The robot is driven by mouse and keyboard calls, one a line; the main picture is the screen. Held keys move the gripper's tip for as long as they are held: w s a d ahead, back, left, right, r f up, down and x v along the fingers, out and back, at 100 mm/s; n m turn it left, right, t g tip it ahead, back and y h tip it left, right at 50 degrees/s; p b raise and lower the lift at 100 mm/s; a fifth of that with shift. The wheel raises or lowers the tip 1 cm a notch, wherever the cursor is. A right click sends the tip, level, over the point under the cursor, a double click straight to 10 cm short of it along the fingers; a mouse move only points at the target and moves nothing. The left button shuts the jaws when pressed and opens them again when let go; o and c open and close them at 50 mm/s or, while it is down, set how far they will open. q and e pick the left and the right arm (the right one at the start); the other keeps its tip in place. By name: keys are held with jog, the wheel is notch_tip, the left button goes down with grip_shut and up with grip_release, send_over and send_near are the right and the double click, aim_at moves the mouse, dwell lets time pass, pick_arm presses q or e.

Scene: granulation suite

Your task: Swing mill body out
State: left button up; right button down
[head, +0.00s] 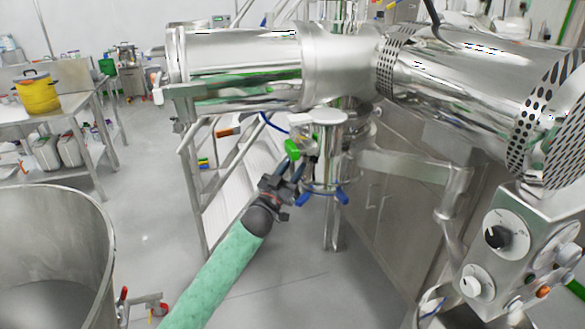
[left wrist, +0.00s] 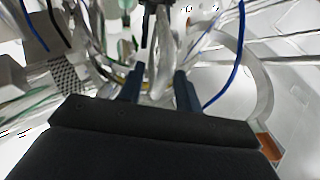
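A polished steel body (head: 328,155), apparently the mill body, hangs upright below the junction of two large horizontal steel cylinders in the head view. It has a pale round cap on top and blue wing handles (head: 326,197) at its lower end. My left gripper (head: 294,168) is just left of it, by a small green part (head: 292,150). In the left wrist view its two dark blue fingers (left wrist: 160,88) stand apart, with shiny metal between or beyond them. Visible gaps make it look open; contact cannot be told. My right gripper is not in view.
A steel control box (head: 505,245) with knobs stands at the lower right. A large open steel drum (head: 108,235) is at the lower left. A bench (head: 75,115) with a yellow pot (head: 38,95) stands at the far left. Grey floor (head: 160,205) between them is clear.

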pick_arm(q)
jog(key=c, duration=0.7)
grip_shut()
jog(key=shift+s, duration=0.1)
